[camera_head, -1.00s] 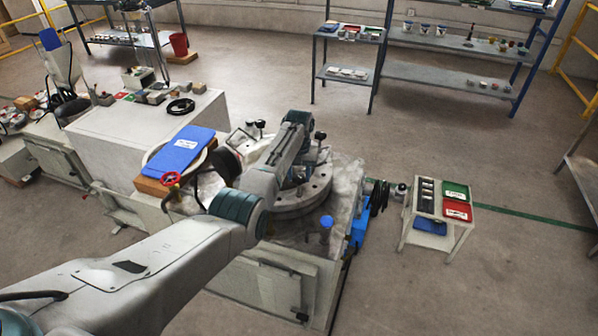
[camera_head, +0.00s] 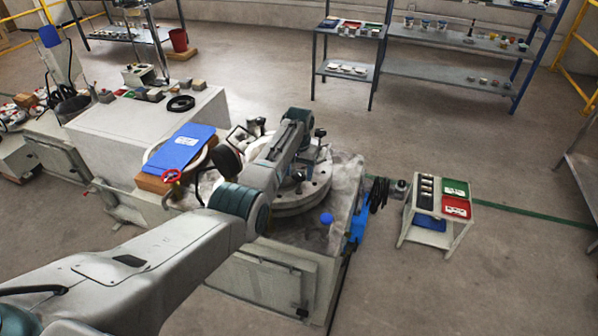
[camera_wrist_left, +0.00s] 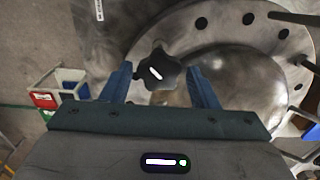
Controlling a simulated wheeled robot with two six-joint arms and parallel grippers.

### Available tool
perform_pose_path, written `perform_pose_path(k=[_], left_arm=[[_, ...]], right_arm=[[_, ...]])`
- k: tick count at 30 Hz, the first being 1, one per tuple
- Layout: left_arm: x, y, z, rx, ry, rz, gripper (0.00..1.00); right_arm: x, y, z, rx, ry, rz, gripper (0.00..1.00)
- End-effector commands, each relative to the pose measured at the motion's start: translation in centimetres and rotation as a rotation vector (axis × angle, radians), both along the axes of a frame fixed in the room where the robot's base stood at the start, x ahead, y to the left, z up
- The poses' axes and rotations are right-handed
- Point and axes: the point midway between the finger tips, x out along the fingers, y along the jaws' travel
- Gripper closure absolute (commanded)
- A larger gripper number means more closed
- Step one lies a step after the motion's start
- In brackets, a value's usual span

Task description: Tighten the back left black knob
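In the head view a round metal plate (camera_head: 290,203) sits on the grey machine's top, with black knobs standing around it. One black knob (camera_head: 320,132) shows at its far right and two stand at its far left, one of them this knob (camera_head: 261,122). In the left wrist view a black star-shaped knob (camera_wrist_left: 158,72) lies between the two blue fingers of my left gripper (camera_wrist_left: 161,85). The fingers are apart, with a gap on each side of the knob. I cannot tell their height over it. In the head view my arm largely hides this gripper. My right gripper is not in view.
A blue folder (camera_head: 180,149) lies left of the plate, near a red handwheel (camera_head: 172,176). A small trolley (camera_head: 432,241) with red and green bins stands at right.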

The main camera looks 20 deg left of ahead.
Motion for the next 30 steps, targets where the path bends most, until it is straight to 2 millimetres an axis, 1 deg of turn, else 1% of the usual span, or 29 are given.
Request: perform_pose_path(k=[9,13,17,24,27,30], left_arm=[[-0.1,0.0,0.0,-0.001,0.002,0.001,0.39],[0.0,0.0,0.8,-0.001,0.0,0.001,0.39],[0.0,0.0,2.8,0.0,-0.002,0.001,0.39],[0.0,0.0,7.6,0.0,-0.002,0.001,0.39],[0.0,0.0,9.2,0.0,-0.001,0.001,0.39],[0.0,0.0,10.1,0.0,0.001,0.001,0.39]], right_arm=[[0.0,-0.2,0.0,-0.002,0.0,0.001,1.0],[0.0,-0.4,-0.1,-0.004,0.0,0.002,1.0],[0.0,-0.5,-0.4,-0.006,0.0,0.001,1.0],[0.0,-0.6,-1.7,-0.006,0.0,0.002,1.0],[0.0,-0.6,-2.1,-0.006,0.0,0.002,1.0],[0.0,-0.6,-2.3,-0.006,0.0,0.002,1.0]])
